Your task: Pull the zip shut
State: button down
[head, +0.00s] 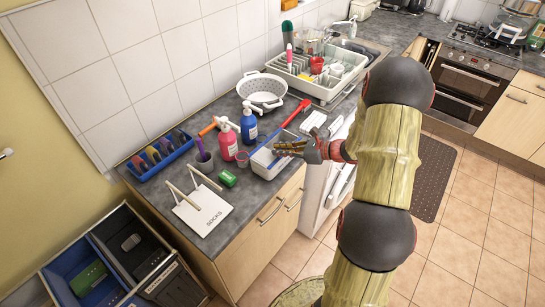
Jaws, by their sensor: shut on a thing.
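A small pale case with a blue-grey top (262,165) sits at the front edge of the dark counter, and it looks like the thing with the zip. My gripper (279,149) reaches in from the right, with its fingers over the case's far right part. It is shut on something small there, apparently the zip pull. The fingers hide the pull, and the zip line is too small to make out, so I cannot tell how far it is closed.
A red-handled brush (293,115) lies just behind the case. A colander (262,88) and dish rack (330,90) are behind.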

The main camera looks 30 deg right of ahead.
aim_at(297, 140)
jog(key=w+d, duration=0.1)
jog(key=d, duration=0.2)
jog(key=w+d, duration=0.1)
jog(key=d, duration=0.3)
jog(key=w+d, duration=0.1)
jog(key=d, duration=0.2)
jog(key=shift+w+d+f+p, duration=0.2)
jog(key=shift+w+p, duration=0.1)
jog(key=shift+p, duration=0.1)
jog(key=c, duration=1.8)
grip_release()
jog(key=shift+c, duration=0.2)
jog(key=v, duration=1.2)
jog(key=shift+r, duration=0.15)
jog(key=shift+w, duration=0.1)
